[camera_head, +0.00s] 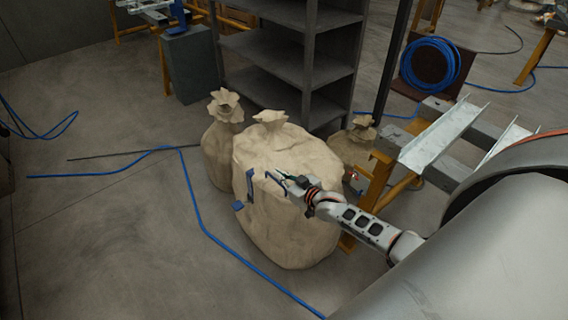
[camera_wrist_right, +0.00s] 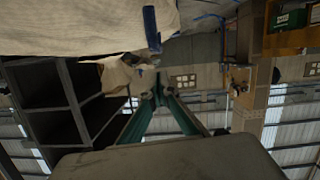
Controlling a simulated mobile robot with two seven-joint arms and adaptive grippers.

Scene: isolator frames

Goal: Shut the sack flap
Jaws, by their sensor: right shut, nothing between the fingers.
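A large beige sack (camera_head: 290,225) stands on the floor in the middle of the head view, its gathered top upright. Blue strips (camera_head: 250,186) show on its upper front, with a small blue piece (camera_head: 238,205) at its left side. I cannot make out a separate flap edge. My right gripper (camera_head: 283,179) is over the sack's upper front, beside the blue strips; contact is unclear. In the right wrist view its green fingers (camera_wrist_right: 159,88) meet at the tips, empty, near the sack cloth (camera_wrist_right: 75,25) and a blue strip (camera_wrist_right: 151,28). My left gripper is out of view.
Smaller sacks stand behind left (camera_head: 218,150) and behind right (camera_head: 353,146). A dark shelf rack (camera_head: 290,65) rises behind. An orange-legged stand (camera_head: 375,185) is close on the right. A blue hose (camera_head: 190,190) crosses the open floor on the left.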

